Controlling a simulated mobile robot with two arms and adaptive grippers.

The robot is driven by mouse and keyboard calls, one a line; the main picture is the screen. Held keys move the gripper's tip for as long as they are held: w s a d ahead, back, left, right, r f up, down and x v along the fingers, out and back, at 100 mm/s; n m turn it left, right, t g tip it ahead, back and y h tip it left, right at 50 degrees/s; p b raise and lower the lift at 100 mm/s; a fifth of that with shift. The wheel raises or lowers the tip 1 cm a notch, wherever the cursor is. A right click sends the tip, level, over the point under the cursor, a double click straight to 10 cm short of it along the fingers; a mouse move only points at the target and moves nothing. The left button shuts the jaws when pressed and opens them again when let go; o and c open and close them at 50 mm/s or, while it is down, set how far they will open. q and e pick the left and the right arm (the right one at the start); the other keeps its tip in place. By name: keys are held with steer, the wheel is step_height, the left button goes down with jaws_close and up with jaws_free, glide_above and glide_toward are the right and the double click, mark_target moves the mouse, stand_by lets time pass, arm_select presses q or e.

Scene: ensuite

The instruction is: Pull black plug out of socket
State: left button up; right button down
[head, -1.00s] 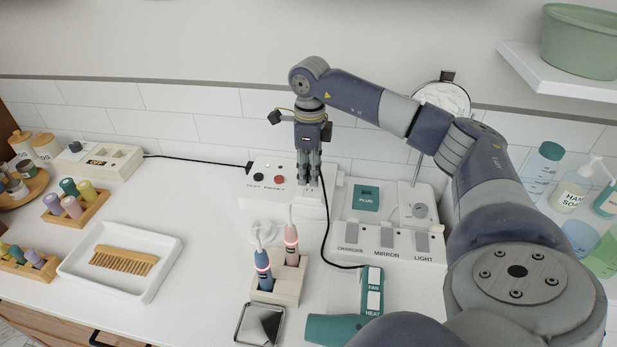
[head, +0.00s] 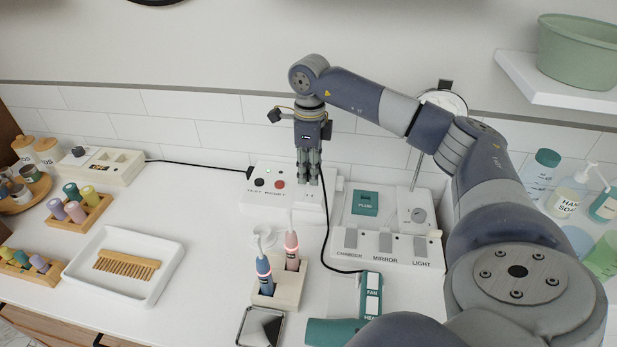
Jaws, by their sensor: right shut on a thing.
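My right gripper (head: 308,180) points straight down over the right part of a white socket box (head: 257,199) with test and reset buttons, against the tiled wall. Its fingers are shut on the black plug, which is mostly hidden between them. A black cord (head: 324,225) runs from beside the fingertips down to the teal hair dryer (head: 334,331). I cannot tell whether the plug is still seated in the socket. Another black plug (head: 249,173) is at the box's left end, with a cord going left. My left gripper is not in view.
A toothbrush holder (head: 289,287) with two brushes stands in front of the box. A labelled switch panel (head: 345,254) is at the right, below my right arm. The counter between tray and box is clear.

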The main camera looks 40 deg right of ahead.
steer(key=shift+r+p, duration=1.65)
steer(key=shift+r, duration=0.75)
steer(key=shift+a, duration=0.1)
